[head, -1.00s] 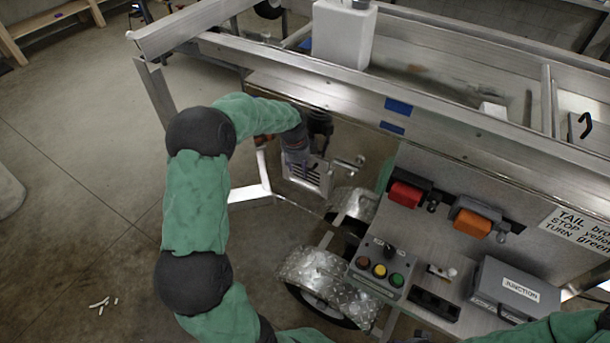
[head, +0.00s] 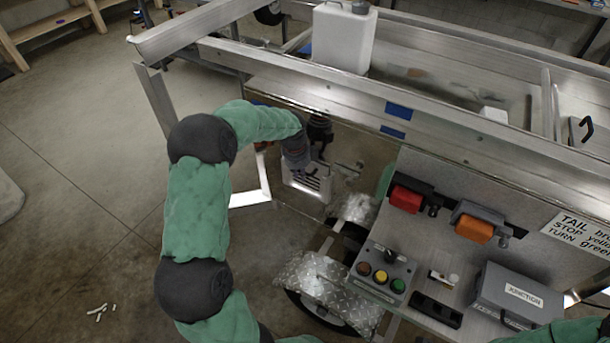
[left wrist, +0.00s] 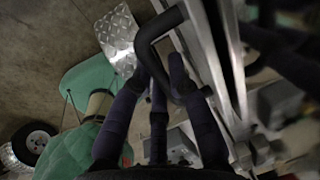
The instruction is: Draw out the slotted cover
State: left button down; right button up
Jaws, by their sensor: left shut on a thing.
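The slotted cover (head: 312,181) is a small pale plate with slots, low on the trailer's side panel below the rail in the head view. My left gripper (head: 318,168) reaches down to it from the left and partly hides it. In the left wrist view, my left gripper's dark fingers (left wrist: 158,88) are shut on a bent black handle (left wrist: 150,45). Where the handle joins the cover is not clear. My right gripper is out of view; only a green arm sleeve shows at the lower right.
The trailer rail (head: 350,97) runs above my left arm, with a white jug (head: 343,40) behind it. A diamond-plate fender (head: 325,287) and wheel lie below the cover. The red lamp (head: 406,199), button box (head: 380,272) and junction box (head: 518,293) stand right.

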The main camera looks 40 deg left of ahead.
pick_arm(q)
notch_tip(320, 180, up, 15)
jog(key=p, duration=1.1)
jog(key=shift+p, duration=0.3)
dwell(0.7)
